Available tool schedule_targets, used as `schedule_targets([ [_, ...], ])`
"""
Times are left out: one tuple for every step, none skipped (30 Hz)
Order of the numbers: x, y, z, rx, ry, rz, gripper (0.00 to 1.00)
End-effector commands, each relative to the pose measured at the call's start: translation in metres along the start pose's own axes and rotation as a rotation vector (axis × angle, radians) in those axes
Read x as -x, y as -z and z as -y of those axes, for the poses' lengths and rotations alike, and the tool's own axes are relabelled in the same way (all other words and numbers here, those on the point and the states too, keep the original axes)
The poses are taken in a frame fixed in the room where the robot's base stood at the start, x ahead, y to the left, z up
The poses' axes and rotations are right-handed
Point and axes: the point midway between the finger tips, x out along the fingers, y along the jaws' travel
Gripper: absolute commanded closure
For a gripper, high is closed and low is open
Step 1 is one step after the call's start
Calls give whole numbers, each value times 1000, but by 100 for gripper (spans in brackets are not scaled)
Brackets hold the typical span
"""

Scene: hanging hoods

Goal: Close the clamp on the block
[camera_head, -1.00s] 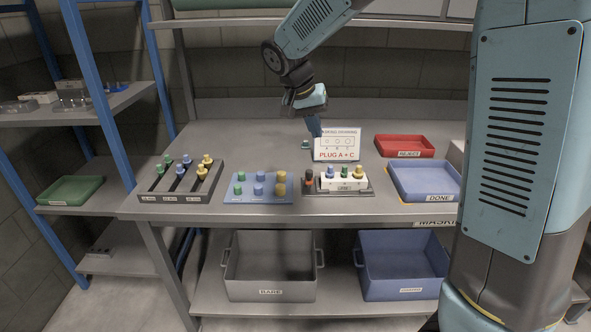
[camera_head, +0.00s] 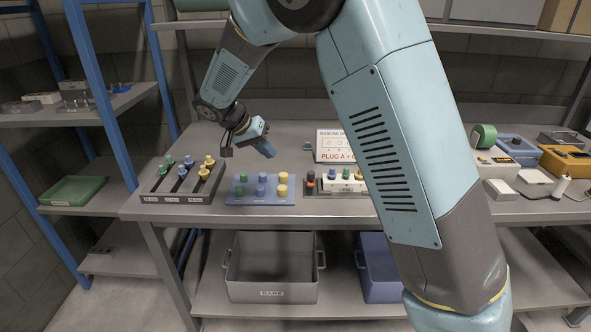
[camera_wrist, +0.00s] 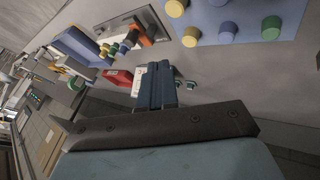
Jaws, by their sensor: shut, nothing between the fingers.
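The white block (camera_head: 345,187) sits in a dark fixture on the bench, with several coloured plugs in its top. The clamp (camera_head: 310,181), a dark piece with an orange-red part, stands at the block's left end. Its orange lever (camera_wrist: 143,29) also shows in the wrist view, standing out from the fixture plate (camera_wrist: 157,18). I cannot tell whether the clamp presses on the block. My arm hides the fixture's right end in the head view. My gripper (camera_head: 268,151) is shut and empty, above the bench behind the blue plug board and left of the fixture, touching nothing.
The blue plug board (camera_head: 236,200) and the dark plug rack (camera_head: 165,197) stand left of the fixture. A sign (camera_head: 328,146) stands behind it. The red tray (camera_wrist: 118,77) shows in the wrist view. Instruments crowd the bench's right end; the back left is clear.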

Motion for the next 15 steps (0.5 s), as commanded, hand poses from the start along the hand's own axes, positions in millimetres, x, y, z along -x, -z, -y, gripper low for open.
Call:
schedule_targets([
  [-1, 0, 0, 0, -1, 0, 100],
  [-3, 0, 0, 0, -1, 1, 100],
  [-5, 0, 0, 0, -2, 1, 100],
  [-8, 0, 0, 0, -2, 1, 100],
  [-11, 0, 0, 0, -3, 2, 100],
  [-16, 0, 0, 0, -3, 2, 100],
  [-20, 0, 0, 0, -3, 2, 100],
  [-24, 0, 0, 0, -3, 2, 100],
  [-31, -1, 0, 0, -3, 3, 100],
  [-36, -1, 0, 0, -3, 3, 100],
  [-41, -1, 0, 1, -3, 3, 100],
  [-48, -1, 0, 1, -3, 3, 100],
  [-54, -1, 0, 1, -2, 2, 100],
  [-59, 0, 0, 1, -3, 2, 100],
  [-66, 0, 0, 2, -3, 2, 100],
])
